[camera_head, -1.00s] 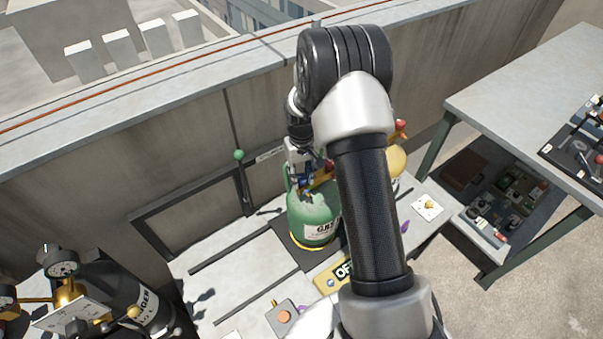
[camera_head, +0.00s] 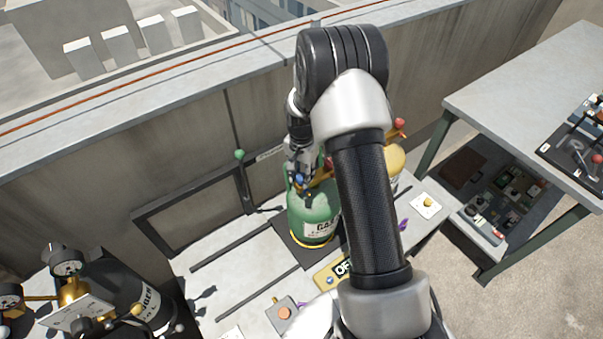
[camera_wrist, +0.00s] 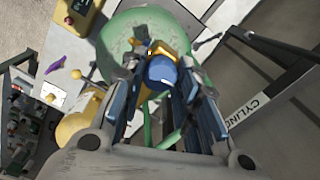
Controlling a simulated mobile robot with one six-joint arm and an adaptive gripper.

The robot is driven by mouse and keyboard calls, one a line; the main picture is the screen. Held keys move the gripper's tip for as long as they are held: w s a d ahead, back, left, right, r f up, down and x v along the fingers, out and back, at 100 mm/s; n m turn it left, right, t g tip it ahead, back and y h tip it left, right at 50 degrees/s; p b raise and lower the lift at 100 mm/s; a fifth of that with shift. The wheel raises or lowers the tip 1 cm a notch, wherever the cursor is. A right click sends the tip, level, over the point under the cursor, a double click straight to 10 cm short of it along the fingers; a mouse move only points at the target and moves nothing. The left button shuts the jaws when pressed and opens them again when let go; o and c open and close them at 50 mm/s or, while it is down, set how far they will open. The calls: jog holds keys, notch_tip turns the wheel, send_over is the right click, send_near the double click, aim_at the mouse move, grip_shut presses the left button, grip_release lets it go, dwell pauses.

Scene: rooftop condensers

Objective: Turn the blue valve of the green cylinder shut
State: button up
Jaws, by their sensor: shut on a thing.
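The green cylinder (camera_head: 312,213) stands upright on a dark mat on the bench, with a white label on its front. In the wrist view its green body (camera_wrist: 150,22) lies beyond the fingers. The blue valve (camera_wrist: 162,70) is a round blue knob on a brass fitting at the cylinder's top. My gripper (camera_wrist: 158,82) is around the blue valve, one finger on each side, shut on it. In the head view my gripper (camera_head: 302,172) is at the cylinder's top, and my arm hides the cylinder's right side.
A yellow cylinder (camera_head: 393,160) with a red knob stands just right of the green one, partly behind my arm. A lever with a green ball (camera_head: 240,155) rises at the left. A dark cylinder with gauges (camera_head: 125,290) stands at the lower left.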

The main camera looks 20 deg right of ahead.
jog(key=shift+m, duration=0.8)
jog(key=o, duration=1.1)
jog(key=shift+c, duration=0.2)
notch_tip(320, 180, up, 12)
